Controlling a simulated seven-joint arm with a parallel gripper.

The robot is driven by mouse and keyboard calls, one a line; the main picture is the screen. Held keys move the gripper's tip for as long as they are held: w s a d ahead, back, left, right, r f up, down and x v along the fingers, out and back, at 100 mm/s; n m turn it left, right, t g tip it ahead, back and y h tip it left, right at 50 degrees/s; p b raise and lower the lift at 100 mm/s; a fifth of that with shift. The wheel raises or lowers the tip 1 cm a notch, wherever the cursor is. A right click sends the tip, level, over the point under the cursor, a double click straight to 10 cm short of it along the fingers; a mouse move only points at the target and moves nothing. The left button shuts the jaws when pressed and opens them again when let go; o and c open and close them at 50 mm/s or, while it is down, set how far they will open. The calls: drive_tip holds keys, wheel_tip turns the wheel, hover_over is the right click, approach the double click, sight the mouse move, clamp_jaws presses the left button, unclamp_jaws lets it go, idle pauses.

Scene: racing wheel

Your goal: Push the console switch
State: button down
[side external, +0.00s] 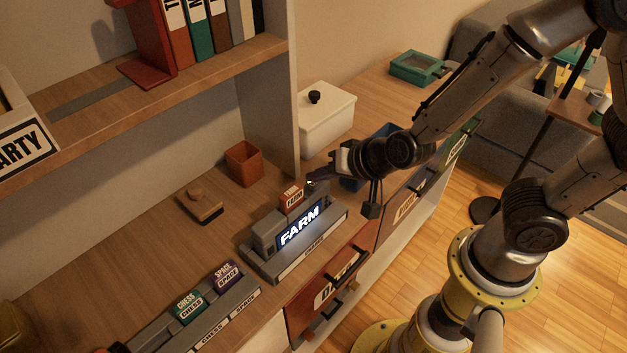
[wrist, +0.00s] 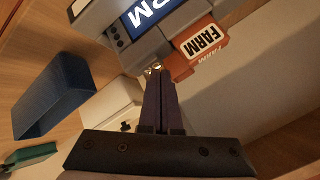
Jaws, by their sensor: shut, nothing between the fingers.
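The grey console (side external: 262,262) stands on the wooden counter with its screen (side external: 299,227) lit and reading FARM. An orange FARM cartridge (side external: 292,197) sits upright in it, and it also shows in the wrist view (wrist: 203,42). My gripper (side external: 312,182) is shut and empty, behind and to the right of the cartridge. In the wrist view my closed fingertips (wrist: 160,72) are right at a small metallic piece, seemingly the switch (wrist: 153,68), on the console's edge. I cannot tell whether they touch. The switch is hidden in the side view.
A white lidded box (side external: 327,122) and an orange cup (side external: 244,163) stand behind the console. A wooden block piece (side external: 200,206) lies left. A grey rack (side external: 215,310) holds the CHESS (side external: 188,306) and SPACE (side external: 227,275) cartridges. A blue bin (wrist: 52,104) stands near my gripper.

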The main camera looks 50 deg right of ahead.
idle(0.7)
drive_tip(key=shift+r, duration=0.4)
wheel_tip(320, 180, up, 6)
idle(0.7)
